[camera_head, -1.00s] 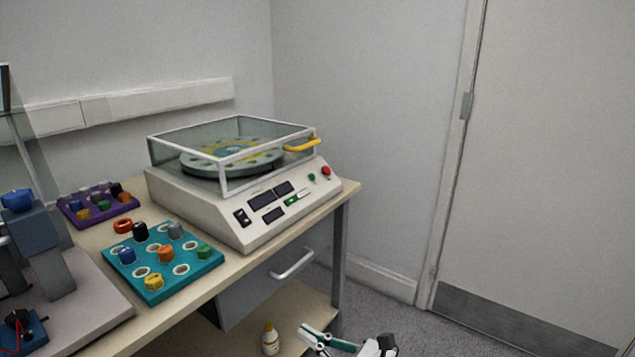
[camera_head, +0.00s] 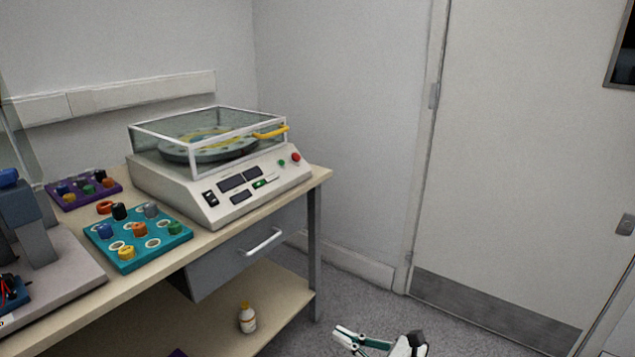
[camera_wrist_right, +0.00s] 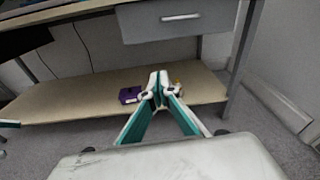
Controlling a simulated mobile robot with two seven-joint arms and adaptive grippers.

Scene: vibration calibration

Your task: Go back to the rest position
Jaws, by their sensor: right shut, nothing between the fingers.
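My right gripper (camera_head: 350,338) shows at the bottom of the head view, low in front of the table, over the grey floor. In the right wrist view my right gripper (camera_wrist_right: 159,88) has its fingertips together with nothing between them. It points toward the table's lower shelf and is apart from everything there. My left gripper is not in view.
A table (camera_head: 290,188) carries a machine (camera_head: 215,195) with a clear lid, a teal tray (camera_head: 180,238) and a purple tray (camera_head: 65,203). A white bottle (camera_head: 247,318) stands on its lower shelf (camera_head: 285,290). A door (camera_head: 520,150) is at the right. Floor between is clear.

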